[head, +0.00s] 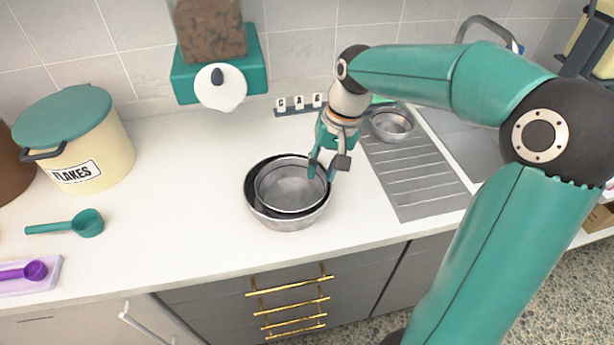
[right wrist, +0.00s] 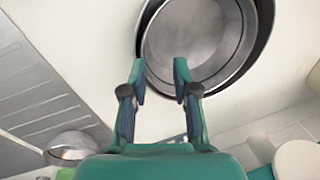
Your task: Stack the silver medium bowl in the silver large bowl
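The silver medium bowl (head: 290,186) sits inside the silver large bowl (head: 286,224) on the counter. A dark gap shows between their rims, wider at the left and front. I cannot tell whether the medium bowl rests fully on the large bowl's bottom. Both also show in the right wrist view, the medium bowl (right wrist: 190,38) inside the large bowl (right wrist: 262,40). My right gripper (head: 322,168) is at the right side of the bowls' rims. Its fingers (right wrist: 160,68) are apart, with the rim near their tips and nothing clamped between them. My left gripper is out of view.
A smaller metal bowl (head: 391,124) stands on the ridged drainboard (head: 412,178) at the right. A FLAKES bin (head: 92,150), a teal scoop (head: 75,224) and a purple scoop (head: 30,271) are at the left. A dispenser (head: 220,82) is at the back. Counter left of the bowls is clear.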

